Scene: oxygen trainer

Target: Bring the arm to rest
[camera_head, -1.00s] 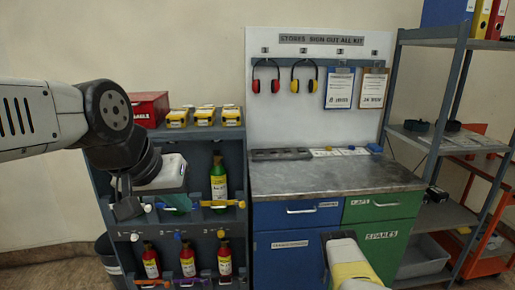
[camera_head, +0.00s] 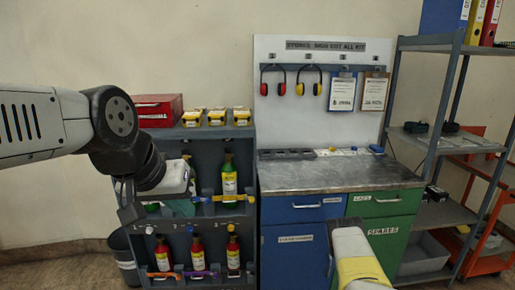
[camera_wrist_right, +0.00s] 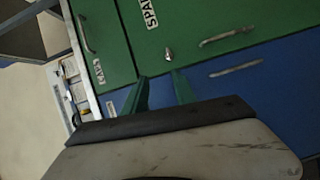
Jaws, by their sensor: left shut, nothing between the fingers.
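My left arm comes in from the left in the head view. Its gripper (camera_head: 181,207) hangs in front of the grey bottle rack (camera_head: 249,165), with teal fingers shut and empty. The wrist and hand hide part of the rack's left side. My right arm shows only as a white and yellow part at the bottom of the head view. In the right wrist view my right gripper (camera_wrist_right: 159,84) has two teal fingers apart with nothing between them. They point toward the green (camera_wrist_right: 225,30) and blue cabinet fronts; the distance is hard to tell.
The rack holds green bottles (camera_head: 229,175) above and red bottles (camera_head: 197,255) below. A red box (camera_head: 155,108) and yellow items stand on top. The workbench (camera_head: 330,176) is mostly clear. Grey shelving (camera_head: 445,214) stands at right, a bin (camera_head: 124,258) at lower left.

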